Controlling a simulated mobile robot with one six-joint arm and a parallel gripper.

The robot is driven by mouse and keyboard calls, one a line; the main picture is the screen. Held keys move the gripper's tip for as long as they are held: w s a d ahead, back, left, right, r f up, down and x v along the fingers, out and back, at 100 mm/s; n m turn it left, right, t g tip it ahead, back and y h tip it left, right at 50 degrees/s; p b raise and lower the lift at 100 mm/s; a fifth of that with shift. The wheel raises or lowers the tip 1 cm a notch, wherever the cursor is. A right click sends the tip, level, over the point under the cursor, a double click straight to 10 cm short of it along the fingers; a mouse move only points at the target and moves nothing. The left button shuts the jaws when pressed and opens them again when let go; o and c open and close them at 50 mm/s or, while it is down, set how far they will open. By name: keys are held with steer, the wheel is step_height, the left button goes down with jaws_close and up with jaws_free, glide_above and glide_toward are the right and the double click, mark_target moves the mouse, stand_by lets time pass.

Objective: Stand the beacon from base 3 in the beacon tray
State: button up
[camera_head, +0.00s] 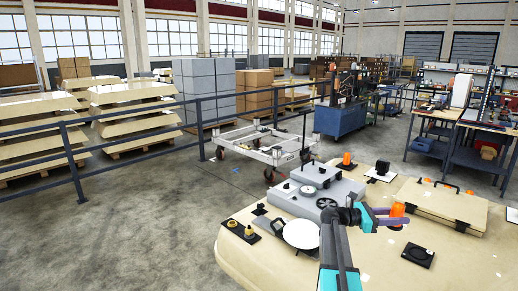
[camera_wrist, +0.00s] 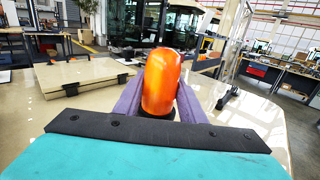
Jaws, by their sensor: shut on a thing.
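An orange beacon (camera_head: 398,209) is between the purple fingers of my gripper (camera_head: 388,216), which is shut on it. In the wrist view the beacon (camera_wrist: 160,85) stands upright between the fingers (camera_wrist: 163,102). Its lower end is hidden by the gripper. In the head view it is over the cream top, left of the hatch panels; I cannot tell how high. A square black base (camera_head: 417,255) with no beacon lies on the cream top, below the gripper in the picture. Another orange beacon (camera_head: 347,159) stands farther back. I cannot tell which thing is the beacon tray.
Cream hatch panels (camera_head: 438,202) with black handles lie to the right. A grey raised box (camera_head: 316,186) with black fittings and a white disc (camera_head: 301,233) are to the left. A black strip with yellow fittings (camera_head: 232,224) lies at the left edge. The front right surface is clear.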

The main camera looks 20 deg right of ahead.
steer(key=w+a+f+n+t+h, duration=0.1)
steer(key=w+a+n+t, duration=0.15)
steer(key=w+a, duration=0.55)
steer(key=w+a+f+n+t, duration=0.2)
steer(key=w+a+t, duration=0.15)
steer(key=a, duration=0.95)
steer(key=w+a+f+n+t+h, duration=0.15)
steer(key=w+a+t, duration=0.3)
steer(key=a, duration=0.55)
steer(key=a+f+n+t+y, duration=0.2)
steer(key=a+n+t, duration=0.2)
steer(key=a, duration=1.2)
steer(key=a+f+n+t+y, duration=0.1)
steer(key=a+n+t+y, duration=0.3)
steer(key=a, duration=1.2)
step_height(320, 180, down, 11)
steer(key=m+h+b, duration=0.1)
steer(key=b, duration=1)
steer(key=shift+w+f, duration=0.2)
steer(key=shift+w, duration=0.1)
steer(key=shift+h, duration=0.25)
